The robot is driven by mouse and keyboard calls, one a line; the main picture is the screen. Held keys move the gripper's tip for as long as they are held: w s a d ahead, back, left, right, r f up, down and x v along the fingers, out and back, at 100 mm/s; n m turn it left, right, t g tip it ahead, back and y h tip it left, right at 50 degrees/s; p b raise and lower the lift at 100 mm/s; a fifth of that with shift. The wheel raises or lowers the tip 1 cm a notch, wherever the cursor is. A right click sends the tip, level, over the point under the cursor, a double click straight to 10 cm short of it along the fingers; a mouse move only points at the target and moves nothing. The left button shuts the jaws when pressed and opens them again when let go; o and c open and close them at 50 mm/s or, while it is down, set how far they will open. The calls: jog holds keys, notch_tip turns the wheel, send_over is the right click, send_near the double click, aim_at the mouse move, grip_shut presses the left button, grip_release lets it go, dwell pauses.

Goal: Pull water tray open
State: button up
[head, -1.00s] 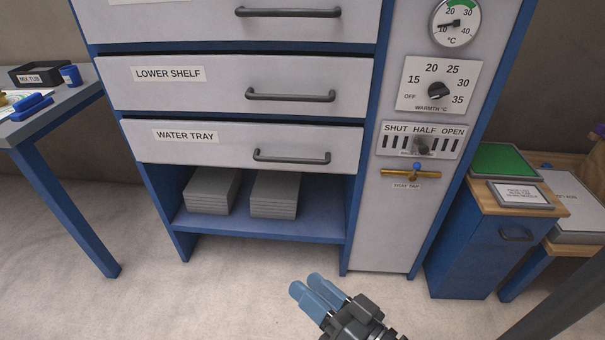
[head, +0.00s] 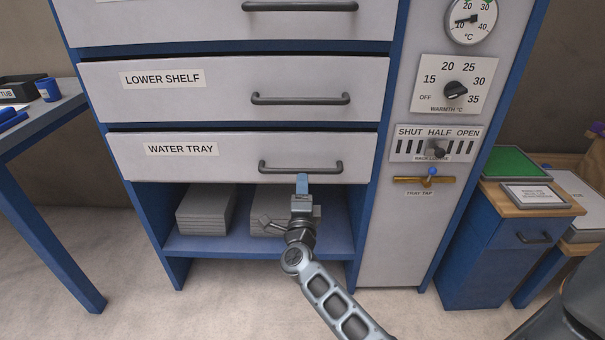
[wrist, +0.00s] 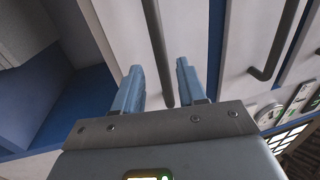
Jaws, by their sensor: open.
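The water tray drawer (head: 225,165) is the lowest drawer of the cabinet, with a "WATER TRAY" label and a dark bar handle (head: 270,169). Its front sits about in line with the drawer above. My gripper (head: 302,182) is just below and in front of the handle, right of the handle's middle in the head view. In the wrist view, my gripper (wrist: 161,85) is open, and the handle bar (wrist: 157,45) shows between its two blue fingers. I cannot tell whether any finger touches the bar.
The lower shelf drawer (head: 200,92) with its own handle is just above. Grey stacks (head: 205,208) lie on the open blue shelf (head: 205,244) underneath. A brass tray tap (head: 424,180) is on the panel to the right. The floor in front is clear.

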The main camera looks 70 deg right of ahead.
aim_at(302, 169)
jog(key=shift+x, duration=3.15)
jog(key=shift+c, duration=0.5)
grip_shut()
